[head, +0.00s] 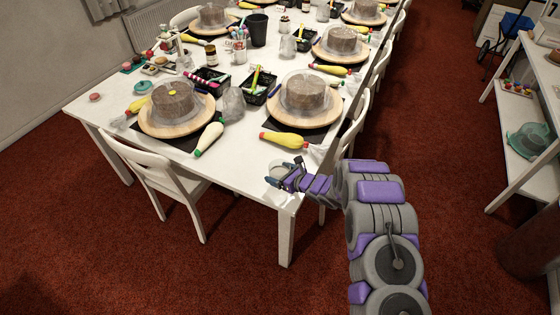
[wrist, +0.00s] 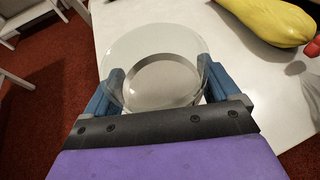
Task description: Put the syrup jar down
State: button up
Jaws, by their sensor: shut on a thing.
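My gripper (head: 287,178) is at the near right corner of the long white table (head: 232,178). It is shut on a clear glass jar (head: 281,170). In the wrist view the jar (wrist: 155,68) sits between my two blue fingers, its round transparent top facing the camera. It looks empty or nearly so. The jar is over the white table top (wrist: 250,75), close to the table's edge. I cannot tell whether its base touches the table.
A yellow piping bag (head: 284,139) lies just behind the jar; it also shows in the wrist view (wrist: 270,20). Cakes on wooden turntables (head: 304,113) stand further back. A white chair (head: 160,180) is at the front. Bare table lies left of the jar.

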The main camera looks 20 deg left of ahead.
aim_at(281, 163)
jog(key=w+a, duration=0.1)
jog(key=w, duration=0.4)
jog(key=w+a+f+b, duration=0.1)
jog(key=w, duration=0.1)
jog(key=shift+w+a, duration=0.35)
jog(key=shift+w+a+r, duration=0.1)
jog(key=shift+w+a, duration=0.05)
jog(key=shift+w, duration=0.3)
jog(key=shift+f+b, duration=0.85)
jog(key=shift+f, duration=1)
jog(key=shift+r, duration=0.1)
jog(key=o, duration=1.1)
jog(key=p+v, duration=0.2)
jog(key=v, duration=0.9)
jog(key=shift+s+d+r, duration=0.1)
jog(key=shift+d+r, duration=0.05)
jog(key=shift+d, duration=0.05)
jog(key=shift+s+d, duration=0.15)
jog(key=shift+d, duration=0.1)
